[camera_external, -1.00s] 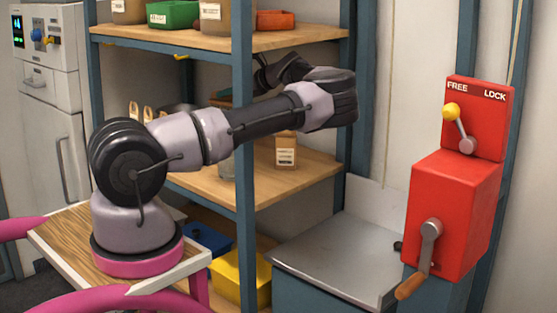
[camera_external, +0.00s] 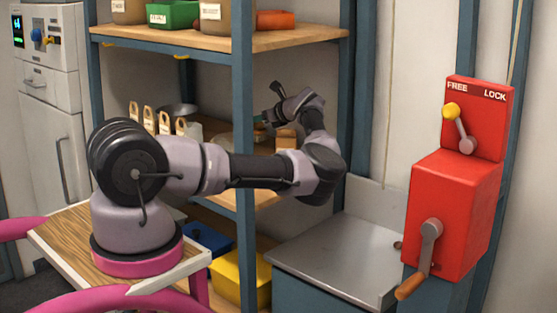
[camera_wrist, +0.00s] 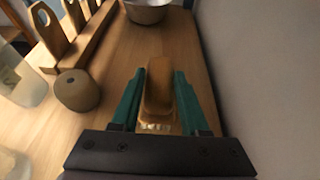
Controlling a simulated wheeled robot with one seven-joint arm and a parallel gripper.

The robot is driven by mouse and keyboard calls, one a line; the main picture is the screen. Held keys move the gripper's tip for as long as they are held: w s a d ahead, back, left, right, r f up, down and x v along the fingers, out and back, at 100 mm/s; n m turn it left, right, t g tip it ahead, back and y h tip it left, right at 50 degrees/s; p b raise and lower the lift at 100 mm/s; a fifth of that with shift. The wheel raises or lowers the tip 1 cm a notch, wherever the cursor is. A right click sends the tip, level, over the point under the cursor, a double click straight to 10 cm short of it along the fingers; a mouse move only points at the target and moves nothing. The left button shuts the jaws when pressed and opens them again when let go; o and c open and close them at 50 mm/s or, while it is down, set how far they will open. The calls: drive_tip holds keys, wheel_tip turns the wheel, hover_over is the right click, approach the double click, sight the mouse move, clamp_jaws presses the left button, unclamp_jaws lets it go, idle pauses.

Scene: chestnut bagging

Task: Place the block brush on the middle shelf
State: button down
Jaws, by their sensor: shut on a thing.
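The block brush (camera_wrist: 158,88) is a brown wooden block with pale bristles in the wrist view. My gripper (camera_wrist: 159,76) has teal fingers on both sides of it and is shut on it. The brush is over or on the wooden middle shelf (camera_wrist: 118,98); I cannot tell whether it touches the board. In the external view my arm bends up at the shelf unit, with the wrist in the middle shelf's space. That shelf (camera_external: 262,200) is largely hidden behind my arm, and the brush cannot be made out there.
A metal bowl (camera_wrist: 147,9) stands farther along the board. A wooden rack with holed handles (camera_wrist: 76,30), a round brown object (camera_wrist: 77,90) and a clear jar (camera_wrist: 22,78) are at left. A pale wall (camera_wrist: 265,80) bounds the right. Board between brush and bowl is bare.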

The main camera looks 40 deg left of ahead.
drive_tip(key=shift+f, duration=1.3)
drive_tip(key=shift+c, duration=2.1)
unclamp_jaws()
drive_tip(key=shift+f, duration=0.15)
drive_tip(key=shift+d+r, duration=0.2)
drive_tip(key=shift+r, duration=0.05)
drive_tip(key=v, duration=1.1)
drive_tip(key=shift+d, duration=0.25)
drive_tip(key=shift+r, duration=0.1)
